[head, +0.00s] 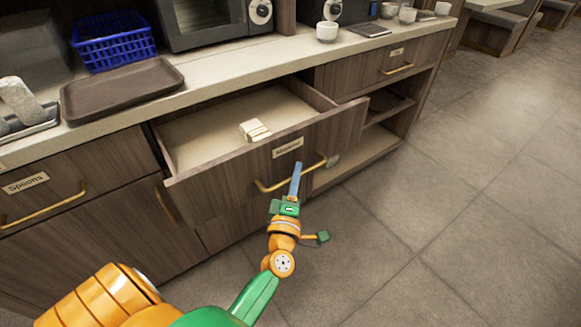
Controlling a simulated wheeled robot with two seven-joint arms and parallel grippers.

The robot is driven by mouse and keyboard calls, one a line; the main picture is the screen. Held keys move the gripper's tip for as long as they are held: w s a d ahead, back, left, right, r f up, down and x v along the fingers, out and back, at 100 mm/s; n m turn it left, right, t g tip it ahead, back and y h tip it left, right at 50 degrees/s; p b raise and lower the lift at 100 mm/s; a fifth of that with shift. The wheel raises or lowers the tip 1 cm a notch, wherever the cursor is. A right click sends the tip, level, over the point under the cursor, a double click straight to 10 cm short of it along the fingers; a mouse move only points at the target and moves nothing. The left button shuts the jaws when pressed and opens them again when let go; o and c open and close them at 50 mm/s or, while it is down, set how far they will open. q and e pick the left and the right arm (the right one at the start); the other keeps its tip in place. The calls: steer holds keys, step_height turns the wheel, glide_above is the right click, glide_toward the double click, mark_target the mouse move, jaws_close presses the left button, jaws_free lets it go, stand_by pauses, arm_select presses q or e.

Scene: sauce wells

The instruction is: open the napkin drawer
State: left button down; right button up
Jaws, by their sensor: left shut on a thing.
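The napkin drawer (225,165) is pulled out from the counter, and its interior shows. A small stack of pale napkins (255,130) lies inside near the middle. The drawer front carries a small label (288,148) and a brass bar handle (270,186). My left gripper (297,170) reaches up from below and is shut on the handle near its right part. Its fingers hide a bit of the bar. My right gripper is not in view.
A brown tray (120,92) and a blue basket (112,42) stand on the counter at left, near a microwave. White cups (327,32) stand farther right. The Spoons drawer (80,190) is closed. Open shelves (385,110) lie right of the drawer. The tiled floor (450,210) at right is clear.

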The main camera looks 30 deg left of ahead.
arm_select(q)
steer(key=shift+s+d, duration=0.3)
steer(key=shift+d, duration=0.45)
steer(key=c, duration=0.9)
jaws_free()
steer(key=shift+o, duration=0.2)
steer(key=v, duration=0.7)
